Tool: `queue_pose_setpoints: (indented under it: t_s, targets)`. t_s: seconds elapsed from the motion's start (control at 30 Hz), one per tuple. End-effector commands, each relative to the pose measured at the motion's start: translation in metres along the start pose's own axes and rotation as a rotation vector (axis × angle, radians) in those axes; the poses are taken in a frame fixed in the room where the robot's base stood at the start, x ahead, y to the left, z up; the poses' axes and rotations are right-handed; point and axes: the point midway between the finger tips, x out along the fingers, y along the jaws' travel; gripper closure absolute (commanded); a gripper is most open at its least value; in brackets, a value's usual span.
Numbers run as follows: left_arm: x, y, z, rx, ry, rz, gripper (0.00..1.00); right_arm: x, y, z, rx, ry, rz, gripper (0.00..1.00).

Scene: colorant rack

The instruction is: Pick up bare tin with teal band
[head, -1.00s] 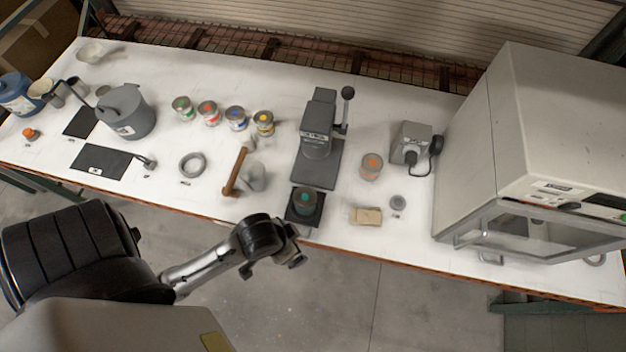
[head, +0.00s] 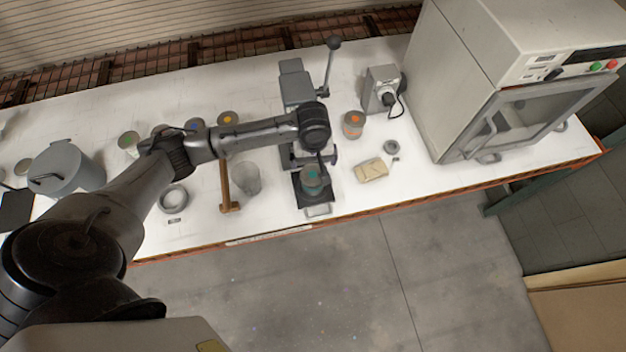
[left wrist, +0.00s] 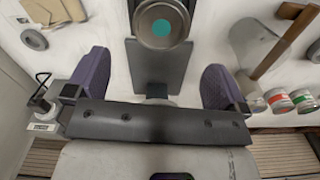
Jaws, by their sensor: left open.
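The bare tin with the teal band (head: 312,178) stands on the dark plate at the front of the lever press. In the left wrist view its round top with a teal spot (left wrist: 160,27) shows at the upper middle. My left gripper (head: 320,158) hangs above and just behind the tin in the head view, partly hidden by my wrist. In the left wrist view its purple fingers (left wrist: 156,72) are spread wide and empty. The tin lies beyond the fingertips in that view, not between them. My right gripper is not in view.
The grey press (head: 296,85) with its raised lever stands directly behind. A wooden-handled tool (head: 226,188) and a clear cup (head: 246,180) are to the left.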

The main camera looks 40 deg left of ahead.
Motion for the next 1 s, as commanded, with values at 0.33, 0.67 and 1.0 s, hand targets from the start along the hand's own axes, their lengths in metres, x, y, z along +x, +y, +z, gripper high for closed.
queue_pose_setpoints:
  t_s: [0.33, 0.67, 1.0]
  targets:
    - [0.057, -0.001, -0.001, -0.008, -0.001, -0.003, 0.0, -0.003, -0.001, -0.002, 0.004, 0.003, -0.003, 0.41]
    - [0.078, -0.001, -0.001, -0.006, 0.0, -0.002, 0.0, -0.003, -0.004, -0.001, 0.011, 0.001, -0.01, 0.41]
    - [0.118, -0.001, -0.003, -0.006, 0.0, -0.003, 0.0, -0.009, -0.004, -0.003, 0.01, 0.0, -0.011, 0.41]
